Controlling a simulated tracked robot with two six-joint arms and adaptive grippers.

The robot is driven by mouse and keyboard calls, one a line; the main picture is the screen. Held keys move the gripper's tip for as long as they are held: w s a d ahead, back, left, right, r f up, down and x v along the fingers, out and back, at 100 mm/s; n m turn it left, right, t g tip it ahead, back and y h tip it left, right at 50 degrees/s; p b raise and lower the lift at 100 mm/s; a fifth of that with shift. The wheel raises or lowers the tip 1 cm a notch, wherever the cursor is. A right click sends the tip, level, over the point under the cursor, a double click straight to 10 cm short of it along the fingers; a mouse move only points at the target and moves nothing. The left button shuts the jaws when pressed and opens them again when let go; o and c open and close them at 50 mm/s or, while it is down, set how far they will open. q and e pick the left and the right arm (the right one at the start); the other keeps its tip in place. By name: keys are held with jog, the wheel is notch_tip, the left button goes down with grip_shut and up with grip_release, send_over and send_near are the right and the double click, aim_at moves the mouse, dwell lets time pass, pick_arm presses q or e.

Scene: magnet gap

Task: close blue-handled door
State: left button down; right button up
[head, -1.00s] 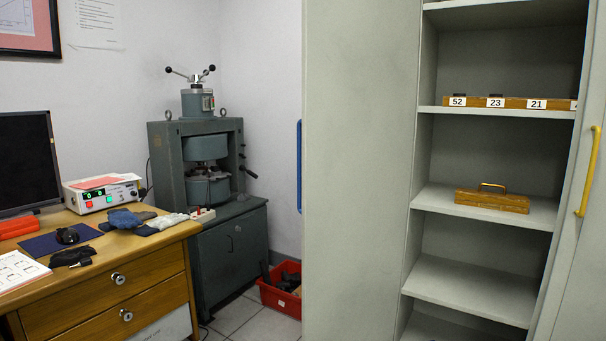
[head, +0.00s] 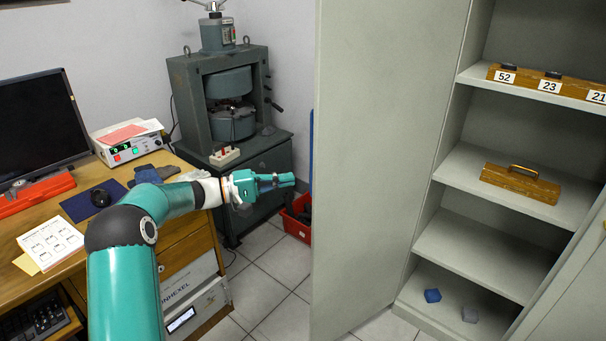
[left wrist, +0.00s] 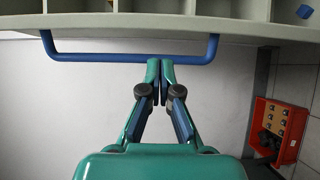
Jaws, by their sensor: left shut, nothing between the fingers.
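The grey cabinet door (head: 375,150) stands open in the middle of the head view. Its blue handle (head: 311,150) shows as a thin upright strip on the door's left side. In the left wrist view the handle (left wrist: 120,57) is a long blue bar with both ends bent toward the door. My left gripper (head: 292,181) is to the left of the handle in the head view. In the left wrist view its fingertips (left wrist: 160,64) are together, empty, at or just short of the bar; I cannot tell whether they touch it. My right gripper is in neither view.
The open cabinet has shelves with numbered wooden boxes (head: 550,85) and a handled wooden case (head: 520,183). A desk (head: 185,232) stands at left under my left arm. A grey press (head: 232,100) and red crate (head: 297,228) stand behind. Tiled floor (head: 270,270) is clear before the door.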

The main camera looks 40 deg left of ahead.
aim_at(318, 175)
pick_arm(q)
jog(key=p+x, duration=0.1)
jog(key=x, duration=0.8)
jog(key=shift+f, duration=0.1)
